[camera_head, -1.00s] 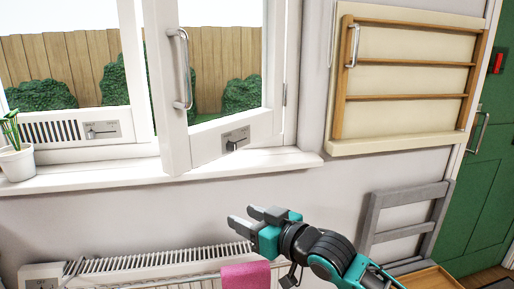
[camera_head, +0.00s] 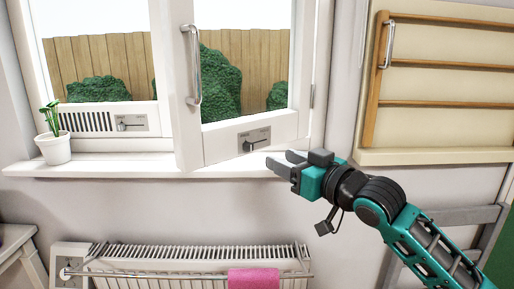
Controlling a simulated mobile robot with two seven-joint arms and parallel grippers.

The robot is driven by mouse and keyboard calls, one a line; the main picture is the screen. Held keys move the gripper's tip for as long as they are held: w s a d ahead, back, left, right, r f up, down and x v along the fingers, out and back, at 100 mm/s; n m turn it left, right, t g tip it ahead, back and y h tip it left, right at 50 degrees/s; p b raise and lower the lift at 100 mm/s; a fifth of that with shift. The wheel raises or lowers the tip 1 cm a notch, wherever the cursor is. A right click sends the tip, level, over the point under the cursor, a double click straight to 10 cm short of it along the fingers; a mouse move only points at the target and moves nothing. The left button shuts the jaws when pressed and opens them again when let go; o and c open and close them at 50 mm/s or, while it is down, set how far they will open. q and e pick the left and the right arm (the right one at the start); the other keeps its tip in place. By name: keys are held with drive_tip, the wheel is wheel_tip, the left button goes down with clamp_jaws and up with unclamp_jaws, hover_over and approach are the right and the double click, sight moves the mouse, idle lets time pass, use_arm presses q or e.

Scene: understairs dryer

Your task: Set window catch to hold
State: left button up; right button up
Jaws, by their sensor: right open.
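The window sash (camera_head: 213,137) on the right stands swung inward, with a tall metal handle (camera_head: 194,66) on its left stile. A small grey plate with a dark lever, the window catch (camera_head: 255,140), sits on the sash's bottom rail. Its lettering is too small to read. A similar grey plate with a slider (camera_head: 131,123) is on the left window frame beside a vent grille. My right gripper (camera_head: 281,164) is open and empty, just below and right of the catch, in front of the sill and apparently not touching the catch. My left gripper is not in view.
A white sill (camera_head: 120,166) runs under the window, with a potted plant (camera_head: 54,146) at its left. Below are a radiator (camera_head: 190,255) with a control box and a pink towel (camera_head: 253,281) on a rail. A wooden drying rack (camera_head: 440,103) is on the right wall.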

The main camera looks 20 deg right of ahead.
sight(251, 145)
drive_tip(key=x, duration=1)
clamp_jaws()
idle(0.5)
